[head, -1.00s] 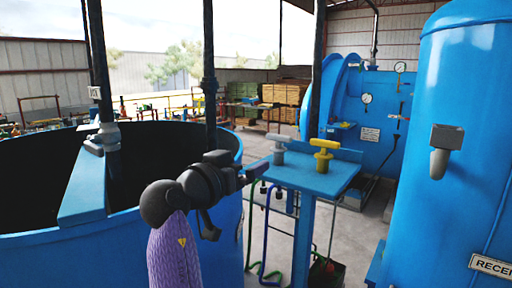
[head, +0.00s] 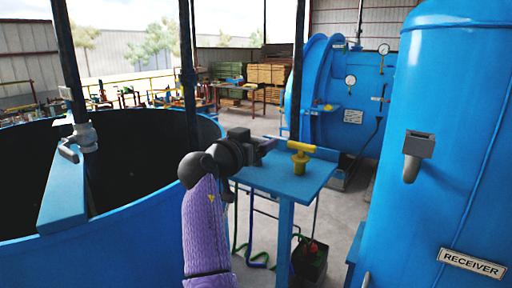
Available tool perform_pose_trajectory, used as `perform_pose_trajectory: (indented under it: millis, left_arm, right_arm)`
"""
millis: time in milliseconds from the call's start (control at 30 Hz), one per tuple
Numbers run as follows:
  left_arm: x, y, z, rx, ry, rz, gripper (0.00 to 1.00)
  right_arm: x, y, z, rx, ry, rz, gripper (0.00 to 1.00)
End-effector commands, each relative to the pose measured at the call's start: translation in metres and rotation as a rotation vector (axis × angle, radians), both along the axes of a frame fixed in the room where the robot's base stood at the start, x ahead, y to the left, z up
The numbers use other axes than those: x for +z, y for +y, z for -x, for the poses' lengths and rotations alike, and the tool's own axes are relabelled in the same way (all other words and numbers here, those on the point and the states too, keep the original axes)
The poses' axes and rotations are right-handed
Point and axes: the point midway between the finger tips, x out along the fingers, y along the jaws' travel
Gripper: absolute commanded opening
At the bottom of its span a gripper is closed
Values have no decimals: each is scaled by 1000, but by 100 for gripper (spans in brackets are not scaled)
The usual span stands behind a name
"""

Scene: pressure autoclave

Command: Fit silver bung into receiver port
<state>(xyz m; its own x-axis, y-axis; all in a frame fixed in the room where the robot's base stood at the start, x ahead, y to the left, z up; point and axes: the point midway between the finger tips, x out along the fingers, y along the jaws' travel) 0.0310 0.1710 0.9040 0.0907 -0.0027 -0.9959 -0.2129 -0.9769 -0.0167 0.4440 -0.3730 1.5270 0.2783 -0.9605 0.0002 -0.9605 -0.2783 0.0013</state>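My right gripper (head: 265,146), on the purple-sleeved arm, is at the left part of the small blue stand top (head: 312,178). Its fingers are small and dark here, and I cannot tell whether they are open or shut. The silver bung is not clearly visible; the gripper covers the spot left of the yellow bung where it stood. The yellow T-handled bung (head: 300,158) stands upright on the stand, just right of the gripper and apart from it. The receiver port (head: 414,158) is a grey angled fitting on the side of the blue receiver tank (head: 455,110). My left gripper is not in view.
A large open blue vat (head: 120,240) fills the left. Dark upright posts (head: 187,70) stand behind the arm and the stand. A blue autoclave with gauges (head: 360,105) is at the back. Open space lies between the stand and the receiver tank.

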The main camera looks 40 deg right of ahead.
Motion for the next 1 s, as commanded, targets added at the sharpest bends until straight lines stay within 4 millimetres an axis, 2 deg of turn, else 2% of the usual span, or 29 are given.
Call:
perform_pose_trajectory:
  millis: [33,267,533,667,867,1000]
  left_arm:
    - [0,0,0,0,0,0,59]
    - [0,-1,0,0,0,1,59]
    - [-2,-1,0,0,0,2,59]
    - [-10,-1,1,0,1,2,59]
    - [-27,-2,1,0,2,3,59]
    - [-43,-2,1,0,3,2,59]
  right_arm:
    - [0,0,0,0,0,0,75]
    - [0,0,0,0,1,-1,26]
    - [2,0,0,0,-1,0,26]
    - [12,0,0,-1,-5,0,26]
    - [10,38,10,4,-3,-1,26]
    - [9,80,22,5,-3,-1,26]
